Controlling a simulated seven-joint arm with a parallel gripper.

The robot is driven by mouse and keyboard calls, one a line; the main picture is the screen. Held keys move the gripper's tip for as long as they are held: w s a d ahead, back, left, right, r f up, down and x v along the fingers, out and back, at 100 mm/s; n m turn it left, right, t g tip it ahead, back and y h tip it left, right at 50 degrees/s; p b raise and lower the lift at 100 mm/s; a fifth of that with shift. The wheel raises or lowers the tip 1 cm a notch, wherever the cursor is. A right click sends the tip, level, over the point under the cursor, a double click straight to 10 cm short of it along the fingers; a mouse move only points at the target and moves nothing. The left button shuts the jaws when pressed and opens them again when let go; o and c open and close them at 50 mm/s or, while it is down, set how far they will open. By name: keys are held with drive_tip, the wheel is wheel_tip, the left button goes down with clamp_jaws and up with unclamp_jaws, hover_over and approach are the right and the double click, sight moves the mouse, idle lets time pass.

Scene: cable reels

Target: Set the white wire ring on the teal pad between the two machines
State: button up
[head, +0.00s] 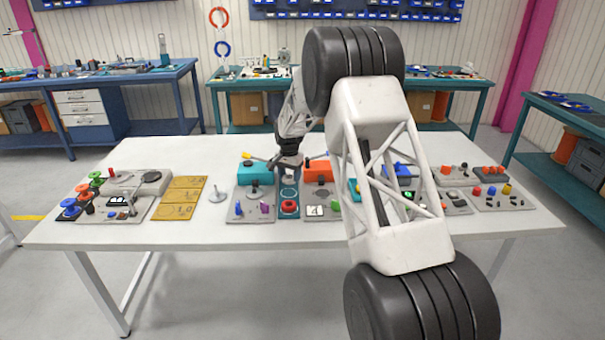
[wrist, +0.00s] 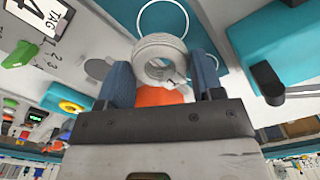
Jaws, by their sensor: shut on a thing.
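My gripper (wrist: 163,78) is shut on the white wire ring (wrist: 158,47), which sits between its two blue fingers. In the wrist view, the teal pad (wrist: 205,35) with a thin white circle marked on it lies beyond the ring. An orange-red thing (wrist: 158,96) shows behind the ring, partly hidden. In the head view, my gripper (head: 289,176) points down over the far part of the teal pad (head: 289,217), between the machine with a teal box (head: 254,173) and the one with an orange box (head: 317,172). Contact between ring and pad cannot be told.
A red ring (head: 289,205) lies on the near part of the pad. Yellow plates (head: 179,196) and a machine with coloured spools (head: 125,200) stand left. More machines (head: 490,195) stand right. The table's front strip (head: 200,238) is clear.

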sight(289, 193)
drive_tip(key=shift+a, duration=0.35)
drive_tip(key=shift+f, duration=0.15)
drive_tip(key=shift+f, duration=2.2)
drive_tip(key=shift+f, duration=0.35)
drive_tip(key=o, duration=1.1)
drive_tip(key=shift+r, duration=4)
